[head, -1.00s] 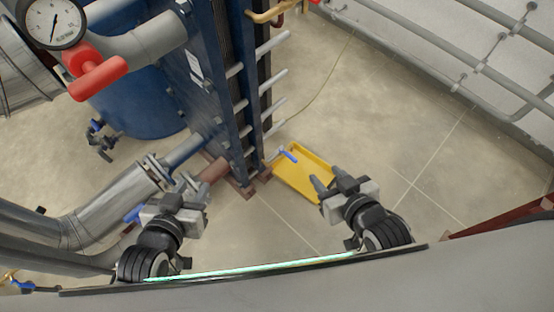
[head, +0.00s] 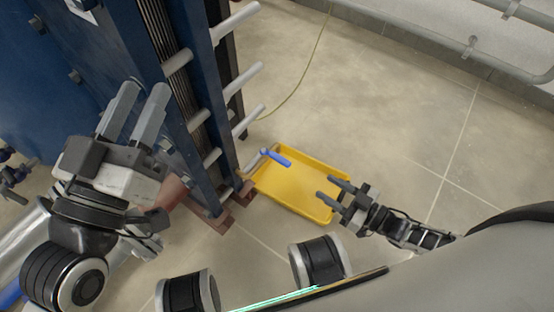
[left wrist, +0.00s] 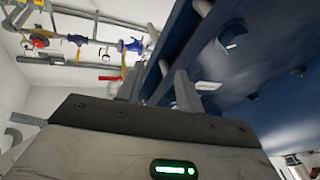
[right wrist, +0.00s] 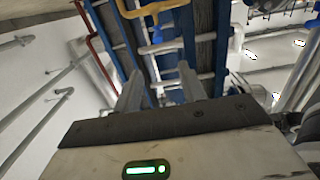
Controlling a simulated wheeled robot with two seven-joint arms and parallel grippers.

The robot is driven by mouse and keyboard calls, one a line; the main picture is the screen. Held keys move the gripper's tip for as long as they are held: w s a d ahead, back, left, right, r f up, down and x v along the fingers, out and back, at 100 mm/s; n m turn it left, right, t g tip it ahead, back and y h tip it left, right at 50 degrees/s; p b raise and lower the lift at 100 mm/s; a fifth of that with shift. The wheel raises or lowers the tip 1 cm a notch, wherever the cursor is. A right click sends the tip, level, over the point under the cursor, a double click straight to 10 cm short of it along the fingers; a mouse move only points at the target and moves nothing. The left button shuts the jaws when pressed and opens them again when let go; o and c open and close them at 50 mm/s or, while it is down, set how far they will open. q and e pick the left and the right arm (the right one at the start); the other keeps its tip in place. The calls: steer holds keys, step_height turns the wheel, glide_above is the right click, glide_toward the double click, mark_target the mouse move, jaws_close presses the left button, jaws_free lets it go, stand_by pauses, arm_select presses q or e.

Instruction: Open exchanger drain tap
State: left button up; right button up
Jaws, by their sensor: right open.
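The drain tap has a blue lever handle (head: 276,157) on a short grey pipe low beside the blue plate exchanger (head: 180,90). It sits over the yellow drip tray (head: 318,167) in the head view. My right gripper (head: 333,190) is open and empty at the tray's right edge, apart from the handle, its fingers pointing left. My left gripper (head: 142,100) is open and empty in front of the exchanger's blue end plate. Its parted fingers also show in the left wrist view (left wrist: 157,85). I cannot make out the tap in either wrist view.
Grey tie bars (head: 240,75) stick out from the exchanger's side. A thin yellowish hose (head: 305,75) lies on the floor behind the tray. Grey pipes (head: 510,30) run along the back wall. The floor right of the tray is clear.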

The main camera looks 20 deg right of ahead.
mark_target(290, 164)
steer(key=b+x, duration=0.3)
steer(key=x, duration=1.1)
steer(key=shift+w+a+f, duration=0.1)
steer(key=shift+w+f, duration=0.1)
steer(key=shift+w, duration=0.2)
arm_select(q)
step_height(290, 164, up, 6)
steer(key=s+m+t+h, duration=0.1)
steer(key=m+h, duration=0.5)
steer(key=m, duration=0.2)
steer(key=shift+s+b, duration=0.3)
steer(key=shift+s, duration=0.1)
arm_select(e)
steer(key=shift+w+a, duration=0.3)
steer(key=shift+w, duration=0.1)
arm_select(q)
steer(key=shift+d, duration=0.1)
arm_select(e)
jaws_close()
